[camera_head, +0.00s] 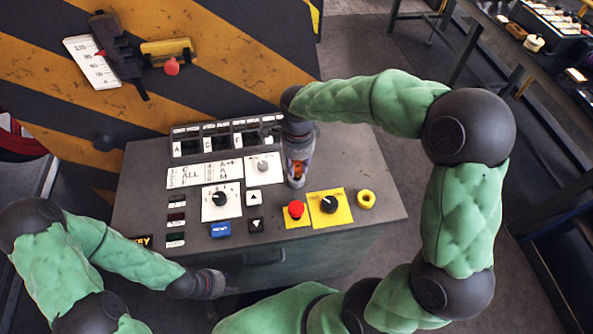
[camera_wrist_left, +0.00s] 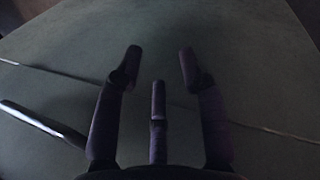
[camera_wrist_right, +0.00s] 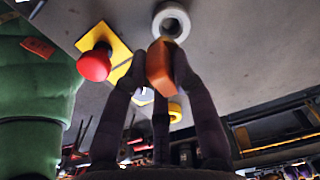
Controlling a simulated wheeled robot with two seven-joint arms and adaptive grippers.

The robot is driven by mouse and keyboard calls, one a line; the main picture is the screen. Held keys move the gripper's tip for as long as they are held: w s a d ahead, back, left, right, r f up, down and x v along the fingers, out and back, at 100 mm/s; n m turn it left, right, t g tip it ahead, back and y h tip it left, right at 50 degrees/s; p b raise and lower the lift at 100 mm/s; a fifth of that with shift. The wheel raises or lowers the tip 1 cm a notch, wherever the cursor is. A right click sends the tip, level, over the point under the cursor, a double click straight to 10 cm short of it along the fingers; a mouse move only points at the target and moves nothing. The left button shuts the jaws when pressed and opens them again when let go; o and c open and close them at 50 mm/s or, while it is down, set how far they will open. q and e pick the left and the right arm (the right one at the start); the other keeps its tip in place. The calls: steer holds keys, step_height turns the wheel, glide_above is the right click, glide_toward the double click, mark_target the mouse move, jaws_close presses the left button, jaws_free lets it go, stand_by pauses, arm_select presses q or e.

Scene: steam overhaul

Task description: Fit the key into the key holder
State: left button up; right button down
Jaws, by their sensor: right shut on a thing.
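My right gripper (camera_head: 297,172) points down over the right part of the grey console. It is shut on an orange block-like thing, which looks like the key (camera_wrist_right: 160,66). In the right wrist view the key sits between the fingertips, just below a pale grey ring (camera_wrist_right: 157,22), which may be the key holder. I cannot tell whether the key touches the ring. In the head view my gripper hides that spot. My left gripper (camera_head: 214,284) is low at the console's front, with fingers apart and empty; its wrist view shows the fingertips (camera_wrist_left: 160,70) before a plain surface.
The console top (camera_head: 150,170) carries a red button (camera_head: 295,209), a black knob on a yellow plate (camera_head: 329,203), a yellow ring (camera_head: 367,198) and a blue button (camera_head: 220,229). A striped panel (camera_head: 250,60) rises behind.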

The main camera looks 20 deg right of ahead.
mark_target(296, 169)
steer(key=shift+w+d+f, duration=0.15)
steer(key=shift+w+f, duration=0.3)
steer(key=shift+f, duration=0.2)
steer(key=shift+w+f+b, duration=0.15)
steer(key=shift+f+b, duration=0.3)
steer(key=shift+f, duration=1.15)
steer(key=shift+f, duration=0.1)
steer(key=shift+f+b, duration=0.25)
steer(key=shift+b, duration=0.1)
steer(key=c, duration=1)
jaws_free()
steer(key=shift+r+p, duration=0.55)
steer(key=shift+r, duration=0.05)
step_height(296, 169, up, 12)
steer(key=shift+f+p, duration=0.25)
steer(key=shift+p, duration=0.8)
